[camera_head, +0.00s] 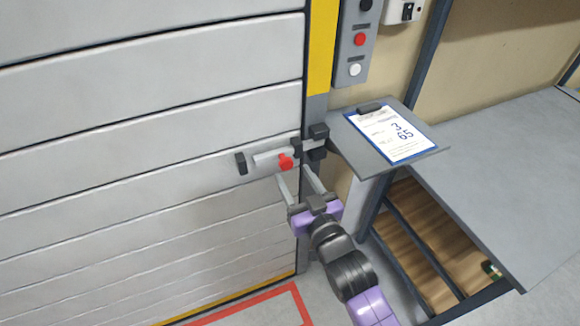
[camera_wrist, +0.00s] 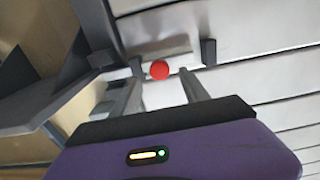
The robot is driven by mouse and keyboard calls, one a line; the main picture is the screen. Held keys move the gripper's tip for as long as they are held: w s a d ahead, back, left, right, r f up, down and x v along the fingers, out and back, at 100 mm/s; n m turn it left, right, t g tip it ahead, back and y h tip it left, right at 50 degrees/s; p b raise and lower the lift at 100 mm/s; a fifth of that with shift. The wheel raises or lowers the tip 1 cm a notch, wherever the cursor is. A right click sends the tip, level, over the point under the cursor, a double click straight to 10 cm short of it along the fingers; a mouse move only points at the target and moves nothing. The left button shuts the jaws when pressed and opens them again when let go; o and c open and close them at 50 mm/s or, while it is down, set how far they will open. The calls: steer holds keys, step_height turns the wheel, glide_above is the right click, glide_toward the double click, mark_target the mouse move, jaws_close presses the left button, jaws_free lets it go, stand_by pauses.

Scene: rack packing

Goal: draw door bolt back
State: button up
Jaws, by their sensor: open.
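The door bolt (camera_head: 268,159) is a light bar on the slatted grey door (camera_head: 150,120), with a red knob (camera_head: 286,162). Its right end reaches the dark bracket (camera_head: 317,140) at the door's edge, and a dark block (camera_head: 241,164) stands at its left. My gripper (camera_head: 294,176) is open, its two fingers pointing at the bolt from just below the knob. In the wrist view the red knob (camera_wrist: 159,70) appears just beyond and between the fingertips. Contact with it cannot be made out.
A grey shelf with a clipboard (camera_head: 392,134) juts out right of the bolt. A button panel (camera_head: 354,45) is above it on the post. A grey table (camera_head: 510,170) fills the right. Open floor with a red line (camera_head: 250,301) lies below the door.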

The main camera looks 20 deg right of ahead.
mark_target(288, 166)
steer(key=shift+w, duration=1.65)
jaws_close()
